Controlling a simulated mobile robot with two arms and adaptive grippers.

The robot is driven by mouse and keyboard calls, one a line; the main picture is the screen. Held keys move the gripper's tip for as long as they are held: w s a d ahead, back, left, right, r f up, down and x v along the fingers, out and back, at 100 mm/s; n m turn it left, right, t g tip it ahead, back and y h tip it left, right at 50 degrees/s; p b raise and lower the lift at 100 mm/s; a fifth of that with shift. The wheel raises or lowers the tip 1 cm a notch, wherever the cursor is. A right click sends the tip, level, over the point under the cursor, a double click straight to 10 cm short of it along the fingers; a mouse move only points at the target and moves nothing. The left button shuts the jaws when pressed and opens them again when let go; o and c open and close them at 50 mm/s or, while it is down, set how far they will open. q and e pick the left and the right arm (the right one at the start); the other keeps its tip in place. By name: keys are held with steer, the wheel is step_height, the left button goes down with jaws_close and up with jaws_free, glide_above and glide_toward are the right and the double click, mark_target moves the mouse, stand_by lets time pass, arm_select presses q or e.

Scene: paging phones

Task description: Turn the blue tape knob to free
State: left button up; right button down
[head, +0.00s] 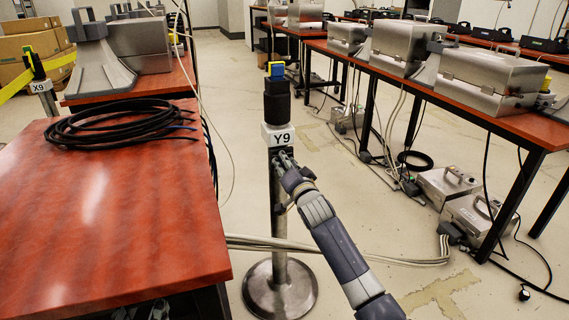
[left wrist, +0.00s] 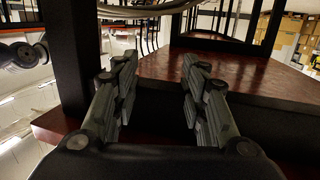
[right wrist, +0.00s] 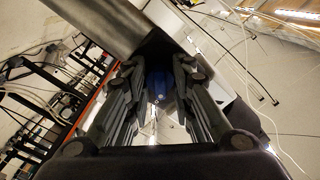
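The blue tape knob (head: 277,69) sits on top of the black head (head: 276,101) of the steel post with the Y9 label (head: 279,137), in the middle of the head view. My right gripper (head: 284,158) is beside the post, below the label and the knob. In the right wrist view a blue part (right wrist: 158,82), likely the knob, shows beyond and between the open, apart fingers. Nothing is visibly held. My left gripper (left wrist: 155,75) is open and empty in the left wrist view, near a red tabletop; it is outside the head view.
A red table (head: 110,225) with coiled black cable (head: 118,124) stands left of the post. The post's round base (head: 280,290) is on the floor. Tables with metal cases (head: 490,80) and floor boxes (head: 447,184) are at right. Another post, X9 (head: 41,86), carries yellow tape.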

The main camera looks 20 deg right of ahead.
steer(key=shift+r+n+p, duration=0.15)
steer(key=shift+n+p, duration=0.6)
steer(key=shift+n, duration=0.05)
steer(key=shift+n+p, duration=0.8)
steer(key=shift+n, duration=0.4)
steer(key=n+p, duration=0.2)
steer(key=n, duration=0.2)
steer(key=n+p, duration=0.1)
steer(key=n, duration=0.4)
arm_select(q)
steer(key=s+a+f+g+y, duration=0.1)
steer(key=s+a+f+g, duration=0.2)
steer(key=s+f+g, duration=0.3)
steer(key=s+a+f+g+y, duration=0.2)
steer(key=s+f+g, duration=0.4)
steer(key=s, duration=0.5)
steer(key=shift+s+a+f+n+g+y, duration=0.25)
steer(key=shift+a+f+n+g+y, duration=0.05)
steer(key=shift+a+f, duration=0.5)
arm_select(e)
steer(key=n, duration=0.4)
steer(key=shift+n, duration=0.4)
steer(key=c, duration=1.7)
jaws_free()
